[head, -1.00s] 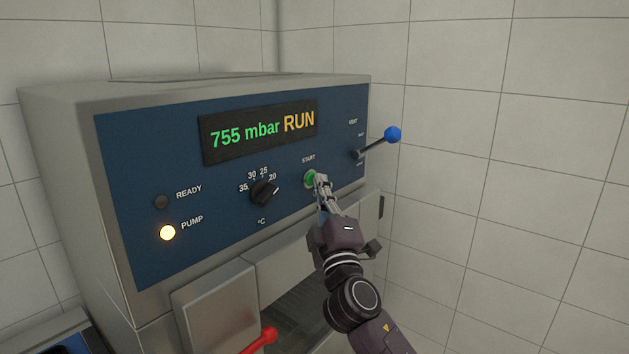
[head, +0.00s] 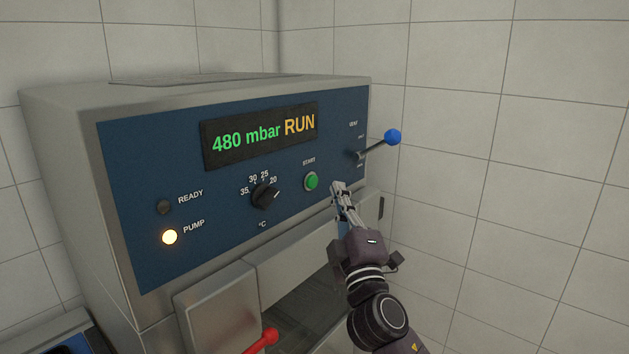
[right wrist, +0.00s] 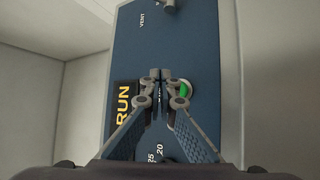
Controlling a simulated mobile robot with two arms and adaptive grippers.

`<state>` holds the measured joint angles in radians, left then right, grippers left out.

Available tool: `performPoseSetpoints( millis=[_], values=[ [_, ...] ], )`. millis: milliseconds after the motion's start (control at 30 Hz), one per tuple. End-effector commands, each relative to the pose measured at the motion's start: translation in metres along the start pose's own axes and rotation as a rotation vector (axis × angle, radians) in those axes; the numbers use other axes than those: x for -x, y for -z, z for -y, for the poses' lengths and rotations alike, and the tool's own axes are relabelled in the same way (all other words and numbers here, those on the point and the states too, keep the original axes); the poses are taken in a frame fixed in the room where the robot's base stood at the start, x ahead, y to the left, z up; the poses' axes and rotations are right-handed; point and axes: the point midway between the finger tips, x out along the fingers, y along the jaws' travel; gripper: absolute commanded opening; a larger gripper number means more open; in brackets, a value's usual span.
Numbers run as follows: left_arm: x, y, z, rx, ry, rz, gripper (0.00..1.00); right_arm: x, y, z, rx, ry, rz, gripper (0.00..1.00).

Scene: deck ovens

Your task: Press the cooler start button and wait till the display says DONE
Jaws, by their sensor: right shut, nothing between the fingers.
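The cooler (head: 80,110) has a blue front panel with a dark display (head: 260,134) that reads "480 mbar RUN". The green start button (head: 311,181) is below the display's right end, under the word START. It also shows in the right wrist view (right wrist: 186,90), partly covered by a finger. My right gripper (head: 339,187) is shut and empty, to the right of the button and apart from it. It also shows in the right wrist view (right wrist: 160,74). My left gripper is not in view.
The yellow PUMP lamp (head: 169,237) is lit and the READY lamp (head: 164,207) is dark. A black temperature knob (head: 265,195) sits left of the button. A blue-tipped lever (head: 392,137) sticks out at right. A red-knobbed handle (head: 270,336) is at the bottom. Tiled walls stand behind.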

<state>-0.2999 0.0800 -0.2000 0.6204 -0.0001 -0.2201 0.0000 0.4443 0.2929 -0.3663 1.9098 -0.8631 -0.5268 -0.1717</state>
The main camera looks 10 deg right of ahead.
Motion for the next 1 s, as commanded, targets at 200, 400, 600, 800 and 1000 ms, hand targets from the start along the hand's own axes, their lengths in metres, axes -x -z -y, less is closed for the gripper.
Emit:
performPoseSetpoints(
  millis=[200, 400, 600, 800, 1000],
  values=[
    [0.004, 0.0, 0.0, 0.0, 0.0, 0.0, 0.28, 0.012, -0.009, -0.009, 0.001, 0.0, 0.0, 0.0],
    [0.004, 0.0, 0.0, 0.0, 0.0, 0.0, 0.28, 0.014, -0.01, -0.01, 0.0, 0.0, 0.0, 0.0],
    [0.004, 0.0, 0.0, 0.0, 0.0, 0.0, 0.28, 0.014, -0.01, -0.01, 0.0, 0.0, 0.0, 0.0],
    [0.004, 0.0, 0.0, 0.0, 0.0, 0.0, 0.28, 0.014, -0.01, -0.009, -0.001, 0.001, 0.001, 0.0],
    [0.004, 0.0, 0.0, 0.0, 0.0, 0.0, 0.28, 0.044, -0.039, 0.027, -0.113, 0.101, 0.113, 0.0]
  ],
)
